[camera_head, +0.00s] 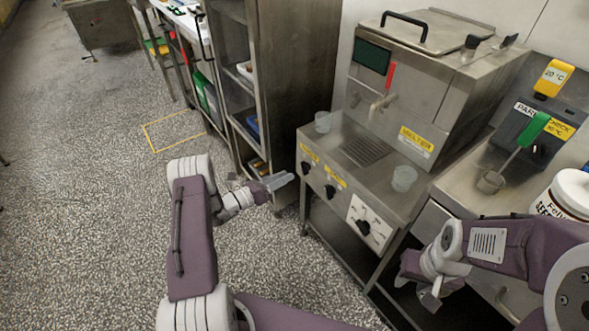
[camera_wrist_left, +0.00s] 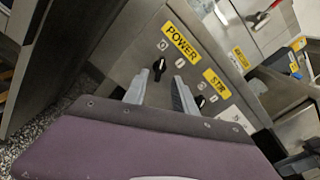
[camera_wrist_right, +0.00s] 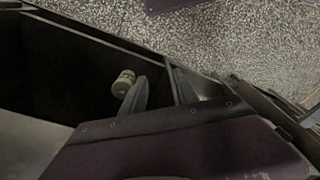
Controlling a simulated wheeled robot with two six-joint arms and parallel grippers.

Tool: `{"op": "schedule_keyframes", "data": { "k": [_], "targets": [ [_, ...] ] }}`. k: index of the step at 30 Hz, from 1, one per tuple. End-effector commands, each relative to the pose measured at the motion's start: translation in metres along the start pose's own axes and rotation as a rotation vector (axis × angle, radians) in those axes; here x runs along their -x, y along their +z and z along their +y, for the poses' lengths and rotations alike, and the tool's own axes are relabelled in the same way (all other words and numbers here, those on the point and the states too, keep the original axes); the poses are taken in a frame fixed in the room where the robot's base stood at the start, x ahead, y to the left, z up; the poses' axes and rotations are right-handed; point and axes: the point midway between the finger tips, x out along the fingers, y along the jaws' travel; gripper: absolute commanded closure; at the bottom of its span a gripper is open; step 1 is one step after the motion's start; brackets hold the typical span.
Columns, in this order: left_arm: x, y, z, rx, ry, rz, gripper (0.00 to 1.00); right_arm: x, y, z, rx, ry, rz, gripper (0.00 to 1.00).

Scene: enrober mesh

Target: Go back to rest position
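My left gripper (camera_head: 279,181) is in front of the steel machine's (camera_head: 349,190) front panel, just left of the POWER knob (camera_head: 305,167). In the left wrist view the fingers of my left gripper (camera_wrist_left: 160,92) are apart, with the black POWER knob (camera_wrist_left: 159,66) beyond the gap. I see nothing held. My right gripper (camera_head: 432,292) is low at the machine's right end, pointing down. In the right wrist view the fingers of my right gripper (camera_wrist_right: 158,88) are apart and empty, over a dark space and the floor.
A ladle with a green handle (camera_head: 533,130) and a white tub (camera_head: 570,193) are at the right. A steel cabinet (camera_head: 285,75) stands at the back. The speckled floor (camera_head: 90,200) at left is free.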

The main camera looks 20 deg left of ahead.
Motion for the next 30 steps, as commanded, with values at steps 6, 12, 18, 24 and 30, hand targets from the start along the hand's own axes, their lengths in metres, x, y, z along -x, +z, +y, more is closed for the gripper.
{"op": "schedule_keyframes", "data": {
  "k": [6, 12, 18, 24, 30],
  "targets": [
    [0.026, 0.0, 0.0, 0.0, 0.0, 0.0, 0.67, 0.007, -0.001, 0.0, 0.0, 0.0, 0.0, 0.64],
    [0.027, -0.001, 0.0, -0.001, -0.002, 0.001, 0.67, 0.006, -0.001, 0.0, 0.0, 0.0, 0.0, 0.64],
    [0.027, -0.001, 0.0, -0.001, -0.001, 0.0, 0.67, 0.006, -0.001, 0.0, 0.0, 0.0, 0.0, 0.64],
    [0.004, 0.013, -0.021, -0.05, -0.06, 0.016, 0.67, 0.007, -0.001, 0.0, 0.0, 0.0, 0.0, 0.64],
    [-0.057, 0.075, -0.161, -0.291, -0.359, 0.135, 0.67, 0.006, -0.001, 0.0, 0.0, 0.0, 0.0, 0.64]
  ]
}}
